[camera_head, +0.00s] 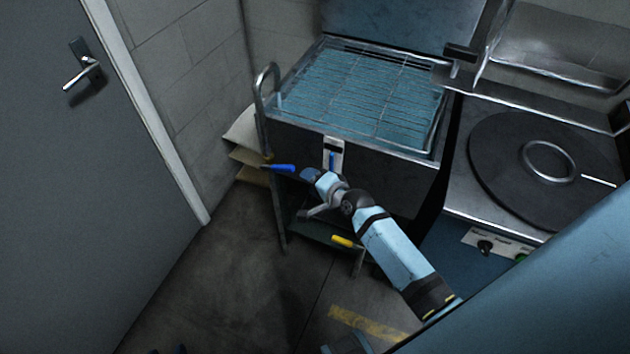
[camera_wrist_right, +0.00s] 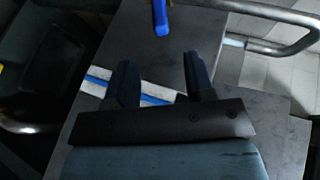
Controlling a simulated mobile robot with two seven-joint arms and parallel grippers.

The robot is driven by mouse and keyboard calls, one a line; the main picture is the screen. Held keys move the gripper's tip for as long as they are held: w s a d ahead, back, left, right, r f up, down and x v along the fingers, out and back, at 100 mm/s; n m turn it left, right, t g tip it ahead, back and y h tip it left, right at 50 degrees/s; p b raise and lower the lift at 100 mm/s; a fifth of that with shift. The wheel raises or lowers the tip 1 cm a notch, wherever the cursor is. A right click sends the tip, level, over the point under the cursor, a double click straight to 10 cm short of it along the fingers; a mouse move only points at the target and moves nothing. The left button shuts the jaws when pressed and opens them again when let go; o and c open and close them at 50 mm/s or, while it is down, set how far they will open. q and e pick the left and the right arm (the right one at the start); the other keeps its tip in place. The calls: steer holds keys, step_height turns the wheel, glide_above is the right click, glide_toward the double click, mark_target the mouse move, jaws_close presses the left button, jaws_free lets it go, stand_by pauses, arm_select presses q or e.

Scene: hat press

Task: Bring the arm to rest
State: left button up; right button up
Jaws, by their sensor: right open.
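My right arm (camera_head: 395,250) reaches up and left from the lower right of the head view. Its gripper (camera_head: 309,174) is small there, in front of the dark front of the basin unit. In the right wrist view the gripper (camera_wrist_right: 157,72) has its two dark fingers apart, with nothing held between them. A blue handle (camera_head: 280,168) lies just left of the gripper. It also shows beyond the fingertips in the wrist view (camera_wrist_right: 160,18), apart from them. My left gripper is in neither view.
A metal basin with a wire rack (camera_head: 365,92) stands behind the gripper. A round black plate with a ring (camera_head: 549,161) is at right. A yellow handle (camera_head: 346,242) sits low near the forearm. A grey door (camera_head: 85,200) is at left, with clear floor (camera_head: 215,270) beside it.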

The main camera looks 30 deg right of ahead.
steer(key=shift+s+d+r, duration=0.1)
steer(key=shift+s+r, duration=0.1)
steer(key=shift+s, duration=0.3)
steer(key=s+a+f+n+g, duration=0.1)
steer(key=s+a+n, duration=0.3)
steer(key=s+n, duration=0.55)
steer(key=s+a+f+n+g, duration=0.2)
steer(key=s+a+n, duration=0.3)
steer(key=s, duration=0.8)
step_height(320, 180, up, 13)
steer(key=d+n+p, duration=0.2)
steer(key=p, duration=1.1)
steer(key=shift+s+f+t+p, duration=0.15)
steer(key=shift+f+t+p, duration=0.05)
steer(key=shift+t+p, duration=0.2)
steer(key=shift+c, duration=0.2)
